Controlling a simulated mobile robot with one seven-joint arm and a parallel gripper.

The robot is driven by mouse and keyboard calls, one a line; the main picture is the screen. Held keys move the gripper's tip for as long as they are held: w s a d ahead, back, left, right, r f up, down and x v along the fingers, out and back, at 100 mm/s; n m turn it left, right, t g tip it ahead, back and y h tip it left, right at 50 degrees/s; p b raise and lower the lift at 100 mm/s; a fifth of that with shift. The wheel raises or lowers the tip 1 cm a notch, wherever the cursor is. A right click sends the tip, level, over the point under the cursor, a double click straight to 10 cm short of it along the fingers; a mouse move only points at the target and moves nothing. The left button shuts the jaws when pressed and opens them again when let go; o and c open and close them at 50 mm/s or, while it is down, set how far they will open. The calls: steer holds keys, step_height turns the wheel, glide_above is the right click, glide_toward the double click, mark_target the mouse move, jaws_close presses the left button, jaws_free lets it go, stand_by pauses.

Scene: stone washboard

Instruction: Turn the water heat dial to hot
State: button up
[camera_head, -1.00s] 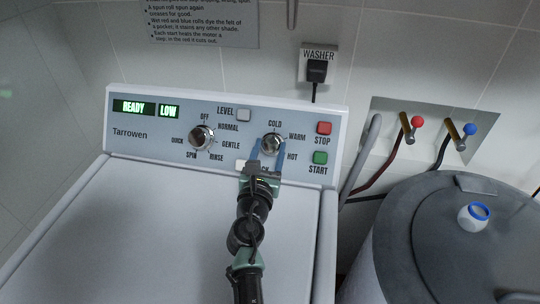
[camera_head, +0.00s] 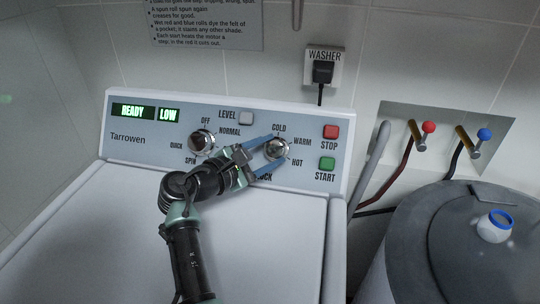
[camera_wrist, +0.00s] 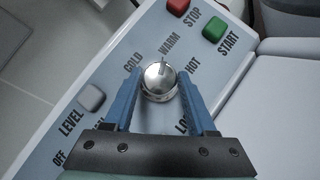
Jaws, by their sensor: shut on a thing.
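The water heat dial (camera_head: 277,149) is a round silver knob on the washer's panel, with COLD, WARM and HOT printed around it. In the wrist view the dial (camera_wrist: 158,82) sits between my gripper's two blue fingers, and its pointer mark aims at about WARM. My gripper (camera_head: 281,150) reaches it from the lower left and is shut on it, one finger on each side. The fingers hide part of the lettering below the dial.
A second silver dial (camera_head: 202,142) stands left, close to my wrist. The red STOP button (camera_head: 331,131) and green START button (camera_head: 327,163) are right of the heat dial. The grey LEVEL button (camera_head: 246,117) is upper left. The washer lid (camera_head: 90,235) is clear.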

steer(key=m+g, duration=0.2)
steer(key=m, duration=0.1)
steer(key=m+g, duration=0.2)
steer(key=m, duration=0.1)
steer(key=shift+w+a+r+b, duration=0.1)
steer(key=shift+w+r+b, duration=0.1)
steer(key=shift+b, duration=0.2)
steer(key=m+g, duration=0.1)
steer(key=m, duration=0.1)
steer(key=m+g+y, duration=0.1)
steer(key=m, duration=0.1)
steer(key=shift+w+r+g+b, duration=0.1)
steer(key=shift+r+g+b, duration=0.05)
steer(key=shift+g+b, duration=0.2)
steer(key=shift+m, duration=0.4)
steer(key=o, duration=1.4)
steer(key=v, duration=1.3)
steer(key=shift+d+r, duration=0.2)
steer(key=shift+d, duration=0.05)
